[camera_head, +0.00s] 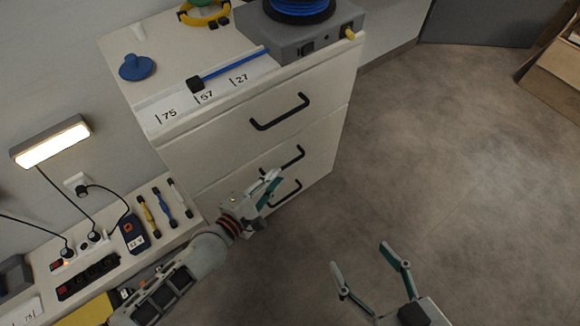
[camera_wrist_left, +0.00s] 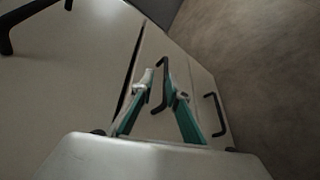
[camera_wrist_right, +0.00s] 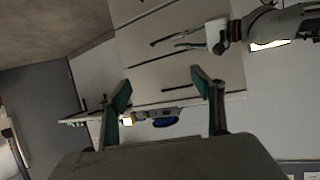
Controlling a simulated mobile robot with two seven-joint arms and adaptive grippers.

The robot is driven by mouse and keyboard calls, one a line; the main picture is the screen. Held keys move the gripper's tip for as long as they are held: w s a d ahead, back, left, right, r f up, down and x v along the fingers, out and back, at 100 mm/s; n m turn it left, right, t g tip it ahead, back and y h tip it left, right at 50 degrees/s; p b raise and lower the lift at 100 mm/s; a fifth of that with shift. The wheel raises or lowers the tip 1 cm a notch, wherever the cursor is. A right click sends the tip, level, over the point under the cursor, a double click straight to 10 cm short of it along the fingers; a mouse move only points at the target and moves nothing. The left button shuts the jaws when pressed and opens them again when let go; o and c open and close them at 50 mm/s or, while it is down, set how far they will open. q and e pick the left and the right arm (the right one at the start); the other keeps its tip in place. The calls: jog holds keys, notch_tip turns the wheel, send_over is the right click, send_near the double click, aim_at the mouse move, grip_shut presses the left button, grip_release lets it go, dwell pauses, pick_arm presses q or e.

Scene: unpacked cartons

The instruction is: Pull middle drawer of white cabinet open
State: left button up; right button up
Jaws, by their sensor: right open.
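The white cabinet (camera_head: 225,150) has three drawers, each with a black bar handle. The middle drawer's handle (camera_head: 297,155) is partly covered by my left gripper (camera_head: 271,181). In the left wrist view this handle (camera_wrist_left: 164,88) shows between the fingertips of my left gripper (camera_wrist_left: 159,80). Those fingers are close together, but whether they grip the bar is unclear. A dark gap shows along the middle drawer's edge in that view. My right gripper (camera_head: 369,268) is open and empty over the floor, apart from the cabinet; its spread fingers show in the right wrist view (camera_wrist_right: 163,88).
A grey box (camera_head: 310,35) with a blue spool and a blue rod (camera_head: 236,66) lie on the cabinet top. A bench with tools (camera_head: 158,215) and a power strip (camera_head: 88,278) stands left. A carton (camera_head: 553,75) is far right. The floor (camera_head: 450,150) between is clear.

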aim_at(287, 165)
pick_arm(q)
jog(key=shift+n, duration=0.7)
jog(key=w+d+f, duration=0.1)
jog(key=w, duration=0.1)
jog(key=w+d+f+b, duration=0.1)
jog(key=w+f, duration=0.1)
jog(key=w+d+f+b, duration=0.1)
jog(key=w, duration=0.2)
jog(key=shift+d+f, duration=0.2)
jog(key=shift+d, duration=0.15)
jog(key=shift+w+d+r, duration=0.15)
jog(key=shift+w+d, duration=0.05)
jog(key=shift+w, duration=0.1)
pick_arm(e)
jog(key=shift+s+a+f+m+y, duration=0.15)
jog(key=shift+a+f+m, duration=0.15)
jog(key=shift+a+m, duration=0.2)
jog(key=shift+s+a+f+m+y, duration=0.1)
jog(key=shift+a+f+m+y, duration=0.2)
jog(key=shift+a, duration=0.3)
jog(key=shift+s+a+f+m+y, duration=0.1)
jog(key=shift+a+f+m, duration=0.15)
jog(key=shift+a+m, duration=0.3)
pick_arm(q)
grip_shut()
